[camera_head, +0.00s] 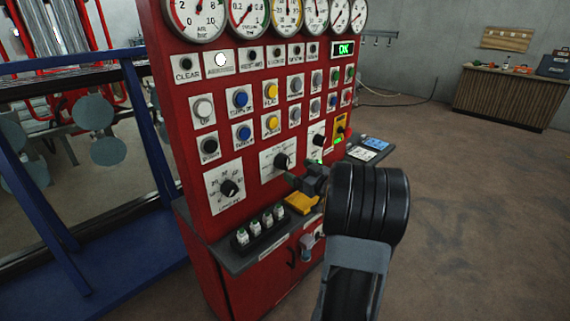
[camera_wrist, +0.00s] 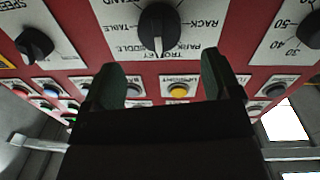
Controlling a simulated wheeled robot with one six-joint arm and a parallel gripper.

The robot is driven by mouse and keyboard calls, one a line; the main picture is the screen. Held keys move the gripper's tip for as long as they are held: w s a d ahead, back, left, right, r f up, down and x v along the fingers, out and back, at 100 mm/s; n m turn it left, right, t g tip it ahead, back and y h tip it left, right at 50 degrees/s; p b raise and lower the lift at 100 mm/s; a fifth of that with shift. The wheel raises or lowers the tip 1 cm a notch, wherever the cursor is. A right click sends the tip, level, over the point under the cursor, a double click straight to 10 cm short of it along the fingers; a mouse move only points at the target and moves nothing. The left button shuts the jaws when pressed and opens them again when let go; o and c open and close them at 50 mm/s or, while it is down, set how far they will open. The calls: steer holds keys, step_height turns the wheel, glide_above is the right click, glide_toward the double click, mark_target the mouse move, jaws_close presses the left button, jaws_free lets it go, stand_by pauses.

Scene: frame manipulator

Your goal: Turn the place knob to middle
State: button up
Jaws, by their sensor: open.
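The place knob (camera_head: 282,161) is the black knob on a white plate in the middle of the lower row on the red panel. In the wrist view the knob (camera_wrist: 160,25) is at top centre, with labels such as TABLE, TROLLEY, PARK and RACK around it. Its white pointer line seems to point down toward TROLLEY. My gripper (camera_head: 300,180) is in front of the panel, close to the knob. In the wrist view my gripper (camera_wrist: 160,62) has its two dark green fingers apart, with nothing between them. The knob lies beyond the fingertips, apparently untouched.
A dial knob (camera_head: 229,188) sits to the left and a speed knob (camera_wrist: 34,44) on the other side. Buttons (camera_head: 241,98) and gauges (camera_head: 248,14) fill the panel above. A ledge with small bottles (camera_head: 260,228) and a yellow item (camera_head: 302,203) juts out below.

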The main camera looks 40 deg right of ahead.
mark_target(287, 163)
steer(key=w, duration=0.6)
steer(key=shift+w+a, duration=0.35)
steer(key=shift+a, duration=0.05)
steer(key=shift+c, duration=0.3)
steer(key=c, duration=0.9)
steer(key=shift+o, duration=0.2)
steer(key=shift+p, duration=0.3)
steer(key=shift+r+m, duration=0.1)
steer(key=shift+m, duration=0.2)
